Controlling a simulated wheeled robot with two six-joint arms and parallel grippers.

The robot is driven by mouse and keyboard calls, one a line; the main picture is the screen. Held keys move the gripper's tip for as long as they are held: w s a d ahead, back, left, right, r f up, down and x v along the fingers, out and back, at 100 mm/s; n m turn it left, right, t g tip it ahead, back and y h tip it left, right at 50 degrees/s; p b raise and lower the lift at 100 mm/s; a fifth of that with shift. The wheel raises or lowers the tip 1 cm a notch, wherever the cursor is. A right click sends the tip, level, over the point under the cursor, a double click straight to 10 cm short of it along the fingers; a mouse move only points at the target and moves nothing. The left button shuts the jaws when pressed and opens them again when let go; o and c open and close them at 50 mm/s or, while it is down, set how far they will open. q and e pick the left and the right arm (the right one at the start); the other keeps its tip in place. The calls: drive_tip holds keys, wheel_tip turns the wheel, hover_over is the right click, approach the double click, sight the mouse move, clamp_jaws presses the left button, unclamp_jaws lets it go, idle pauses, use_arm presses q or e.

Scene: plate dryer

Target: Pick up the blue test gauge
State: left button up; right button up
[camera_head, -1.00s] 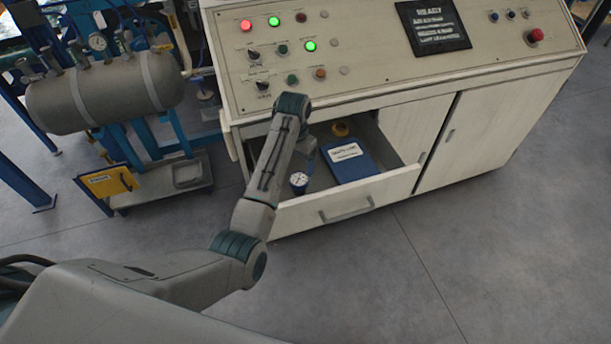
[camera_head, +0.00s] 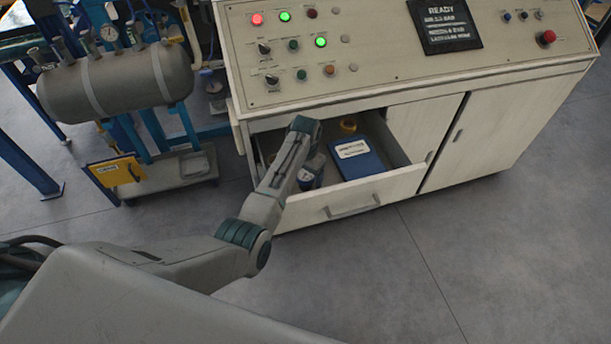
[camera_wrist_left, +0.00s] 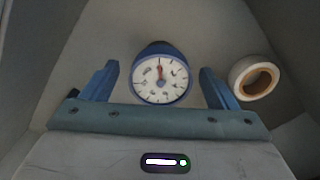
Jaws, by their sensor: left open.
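The blue test gauge (camera_wrist_left: 160,78) has a round white dial and a blue rim. In the left wrist view it lies between the two blue fingers of my left gripper (camera_wrist_left: 157,86), which are open with a gap on each side of it. In the head view the gauge (camera_head: 306,179) sits in the left part of the open drawer (camera_head: 330,207), partly hidden by my left arm. The gripper's fingertips are hidden there behind the arm. My right gripper is not in view.
A blue case with a white label (camera_head: 357,160) lies in the drawer right of the gauge. The control panel (camera_head: 375,60) overhangs the drawer.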

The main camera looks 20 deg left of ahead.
sight(305, 173)
use_arm(q)
drive_tip(key=shift+w+f, duration=0.1)
drive_tip(key=shift+f, duration=0.25)
drive_tip(key=shift+r, duration=0.1)
drive_tip(key=c, duration=1.1)
wheel_tip(305, 173, up, 10)
drive_tip(key=shift+r+b, duration=0.1)
drive_tip(key=shift+b, duration=0.35)
drive_tip(key=shift+c, duration=0.2)
